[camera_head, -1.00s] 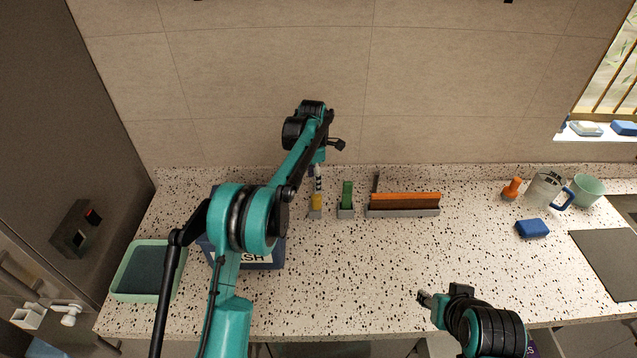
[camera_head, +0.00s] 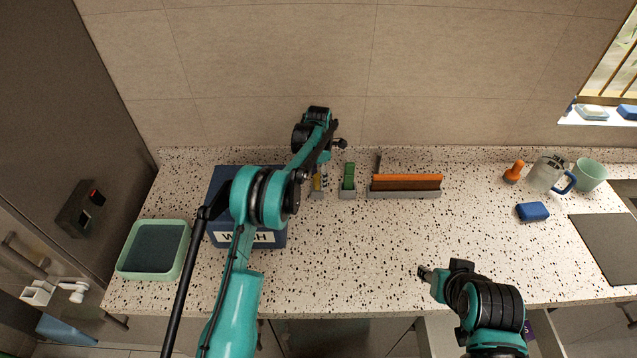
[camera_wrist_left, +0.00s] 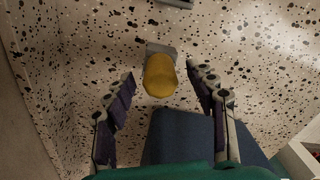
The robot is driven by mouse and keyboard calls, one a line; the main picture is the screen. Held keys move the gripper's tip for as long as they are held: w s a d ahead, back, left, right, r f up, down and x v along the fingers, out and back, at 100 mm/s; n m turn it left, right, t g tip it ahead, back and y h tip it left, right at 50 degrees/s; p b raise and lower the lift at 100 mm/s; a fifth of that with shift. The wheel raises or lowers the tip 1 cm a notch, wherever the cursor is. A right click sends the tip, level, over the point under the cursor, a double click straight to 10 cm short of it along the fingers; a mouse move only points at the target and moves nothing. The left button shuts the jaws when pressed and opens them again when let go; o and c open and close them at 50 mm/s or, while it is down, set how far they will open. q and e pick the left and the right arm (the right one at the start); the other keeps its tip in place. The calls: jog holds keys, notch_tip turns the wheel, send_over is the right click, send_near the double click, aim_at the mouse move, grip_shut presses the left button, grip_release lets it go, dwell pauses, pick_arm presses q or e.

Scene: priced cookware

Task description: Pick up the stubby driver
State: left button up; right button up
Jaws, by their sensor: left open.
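A yellow rounded handle (camera_wrist_left: 160,76), which looks like the stubby driver, stands upright in a small grey holder (camera_wrist_left: 168,50). In the head view the yellow handle (camera_head: 315,184) is partly hidden by my left gripper (camera_head: 319,178). In the left wrist view my left gripper (camera_wrist_left: 161,72) is open, with one finger on each side of the handle and a gap on both sides. The handle's lower part is hidden in the holder. My right gripper (camera_head: 426,273) hangs near the counter's front edge, away from the handle; its finger gap is unclear.
A dark blue labelled bin (camera_head: 222,236) stands beneath my left arm. A green item (camera_head: 348,174) and a long orange-brown item (camera_head: 406,182) sit in grey holders to the right. A green tray (camera_head: 126,262) is at far left. The middle counter is clear.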

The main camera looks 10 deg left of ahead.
pick_arm(q)
jog(key=shift+c, duration=0.4)
grip_shut()
jog(key=shift+r, duration=0.1)
